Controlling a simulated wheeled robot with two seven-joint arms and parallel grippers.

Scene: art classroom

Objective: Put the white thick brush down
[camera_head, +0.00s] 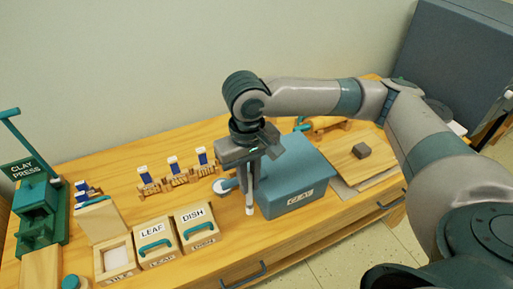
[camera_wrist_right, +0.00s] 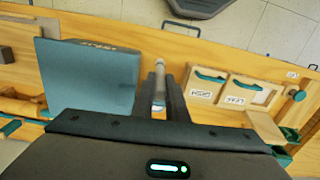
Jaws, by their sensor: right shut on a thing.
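The white thick brush (camera_head: 250,209) hangs upright from my right gripper (camera_head: 251,178), with its pale end below the fingers. The fingers are shut on it and hide most of it. In the head view it is just left of the blue-grey box (camera_head: 298,172). I cannot tell whether its lower end touches the table. In the right wrist view, the brush (camera_wrist_right: 159,78) shows between the two dark fingers (camera_wrist_right: 165,88), between the box and the lidded boxes. My left gripper is not in view.
Left of the brush stand the boxes labelled DISH (camera_head: 198,228) and LEAF (camera_head: 156,244). Several small wooden stands with blue-and-white pieces (camera_head: 173,165) line the back. The green clay press (camera_head: 38,205) is far left, a wooden board (camera_head: 352,170) right. Bare table (camera_head: 232,238) lies in front.

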